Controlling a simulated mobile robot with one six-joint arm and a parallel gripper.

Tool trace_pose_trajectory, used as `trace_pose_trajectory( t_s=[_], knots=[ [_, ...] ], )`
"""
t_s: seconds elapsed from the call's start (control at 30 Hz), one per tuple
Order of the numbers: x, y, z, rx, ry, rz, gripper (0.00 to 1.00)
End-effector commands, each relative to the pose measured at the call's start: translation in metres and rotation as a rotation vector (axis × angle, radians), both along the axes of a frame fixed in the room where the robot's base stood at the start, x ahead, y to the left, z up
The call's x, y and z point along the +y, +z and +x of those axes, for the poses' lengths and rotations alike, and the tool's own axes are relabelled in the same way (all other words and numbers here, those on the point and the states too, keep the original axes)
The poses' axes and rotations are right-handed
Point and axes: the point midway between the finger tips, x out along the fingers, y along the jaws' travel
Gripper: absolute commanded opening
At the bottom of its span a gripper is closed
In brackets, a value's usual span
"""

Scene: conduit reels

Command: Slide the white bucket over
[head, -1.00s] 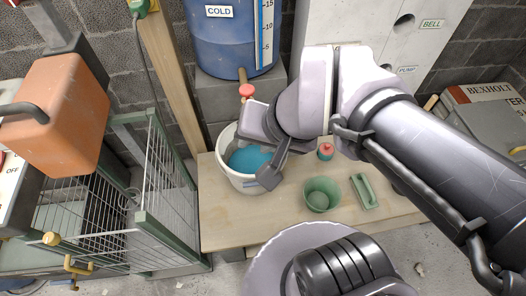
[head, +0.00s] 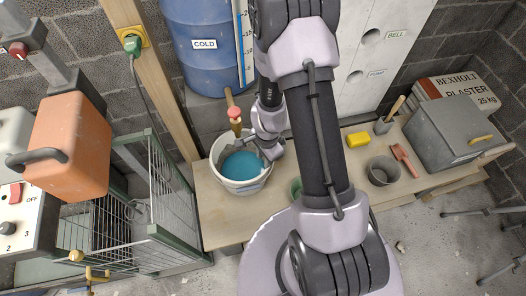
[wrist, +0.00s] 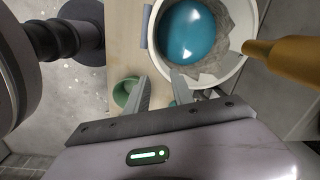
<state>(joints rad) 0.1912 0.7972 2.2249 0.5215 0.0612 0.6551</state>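The white bucket (head: 241,189) stands upright at the left end of the wooden bench, with blue liquid inside. It also shows in the wrist view (wrist: 242,62), where its inner wall looks grey and crumpled. My gripper (head: 269,153) is at the bucket's right rim, and the wrist view shows its two fingers (wrist: 161,78) apart with nothing between them. The right finger tip overlaps the rim's edge in that view; I cannot tell whether it touches. The brass tap (head: 235,126) with a red handle hangs above the bucket's back edge.
A green bowl (wrist: 124,93) stands beside the bucket, mostly hidden by my arm in the head view. A grey pot (head: 383,171), a red brush (head: 404,160) and a yellow block (head: 359,140) lie farther right. A wire cage (head: 105,235) stands left.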

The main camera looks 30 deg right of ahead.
Motion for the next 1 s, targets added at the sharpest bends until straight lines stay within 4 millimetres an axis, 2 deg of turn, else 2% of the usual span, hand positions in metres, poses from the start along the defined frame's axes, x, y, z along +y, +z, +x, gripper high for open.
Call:
trace_pose_trajectory(
  t_s=[0.17,0.27,0.8,1.0],
  knots=[
    [0.0,-0.001,0.0,0.0,0.002,0.001,0.29],
    [0.001,-0.012,0.001,0.0,0.003,0.001,0.29],
    [0.002,-0.122,0.008,0.001,0.003,0.002,0.29],
    [0.003,-0.156,0.011,0.0,0.003,0.002,0.29]
  ],
)
